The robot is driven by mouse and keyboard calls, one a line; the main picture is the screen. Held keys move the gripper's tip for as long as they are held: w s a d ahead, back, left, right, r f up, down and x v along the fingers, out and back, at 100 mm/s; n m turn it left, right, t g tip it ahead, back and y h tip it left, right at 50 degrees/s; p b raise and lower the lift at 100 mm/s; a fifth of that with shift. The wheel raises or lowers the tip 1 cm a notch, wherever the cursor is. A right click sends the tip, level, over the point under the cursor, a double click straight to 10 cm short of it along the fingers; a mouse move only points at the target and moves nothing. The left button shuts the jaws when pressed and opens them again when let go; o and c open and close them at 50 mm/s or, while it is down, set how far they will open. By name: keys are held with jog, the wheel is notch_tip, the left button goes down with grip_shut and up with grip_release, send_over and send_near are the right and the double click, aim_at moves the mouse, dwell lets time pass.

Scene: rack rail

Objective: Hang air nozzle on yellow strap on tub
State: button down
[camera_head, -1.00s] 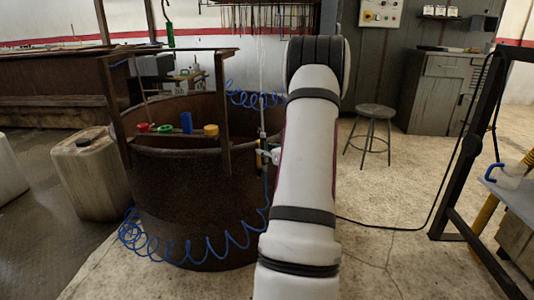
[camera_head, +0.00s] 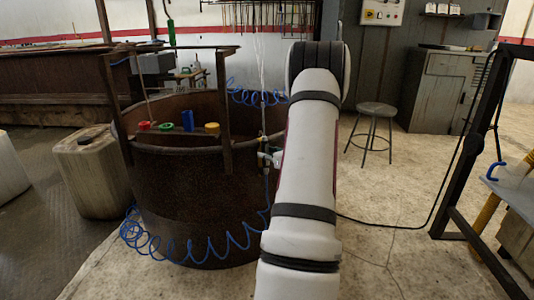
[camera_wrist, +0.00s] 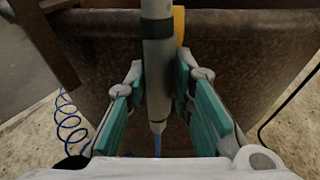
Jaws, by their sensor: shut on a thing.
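The air nozzle (camera_wrist: 157,65) is a grey upright cylinder with a dark band in the wrist view. Its blue hose leaves the lower end. My gripper (camera_wrist: 160,88) has green finger pads on either side of the nozzle and is shut on it. The yellow strap (camera_wrist: 179,24) shows partly behind the nozzle's right side, against the wall of the rusty brown tub (camera_wrist: 235,60). Whether nozzle and strap touch cannot be told. In the head view, my gripper (camera_head: 267,158) is at the right side of the tub (camera_head: 190,215), partly hidden by my arm.
The coiled blue hose (camera_head: 190,248) hangs along the tub's front. A dirty canister (camera_head: 93,175) stands left, a stool (camera_head: 372,125) right. Floor to the right is mostly open.

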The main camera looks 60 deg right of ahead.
jog(key=shift+f, duration=0.4)
jog(key=shift+f, duration=0.65)
jog(key=c, duration=1.3)
grip_release()
jog(key=v, duration=1.2)
